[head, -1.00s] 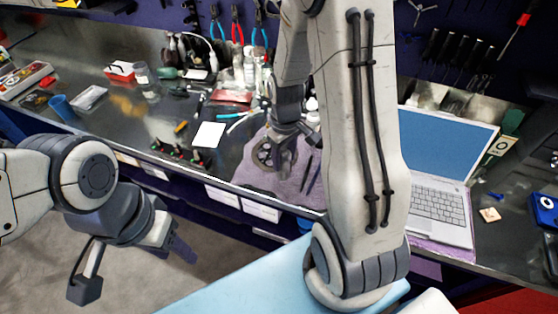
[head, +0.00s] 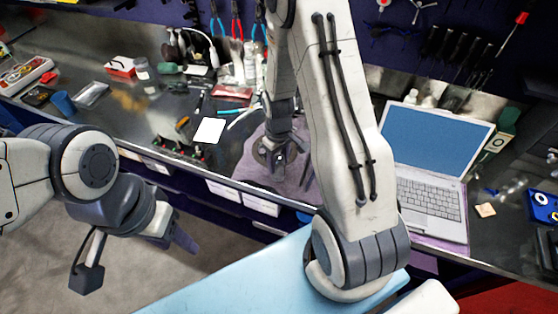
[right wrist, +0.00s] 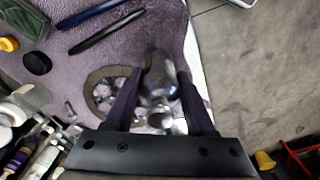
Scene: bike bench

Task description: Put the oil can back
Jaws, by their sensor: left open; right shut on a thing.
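My right gripper (head: 279,160) is low over the purple cloth on the bench. In the right wrist view its two dark fingers (right wrist: 155,98) are shut on a shiny grey metal thing (right wrist: 160,82), which looks like the oil can. It is blurred and partly hidden between the fingers. In the head view the gripper and arm hide it. My left gripper (head: 135,262) is open and empty, in front of the bench above the floor.
A round toothed metal part (right wrist: 105,92) lies on the purple cloth (right wrist: 60,65) beside the right fingers, with dark pens (right wrist: 105,30) nearby. A laptop (head: 425,150) stands to the right. Several bottles (head: 247,65) stand behind. A white card (head: 209,131) lies left of the cloth.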

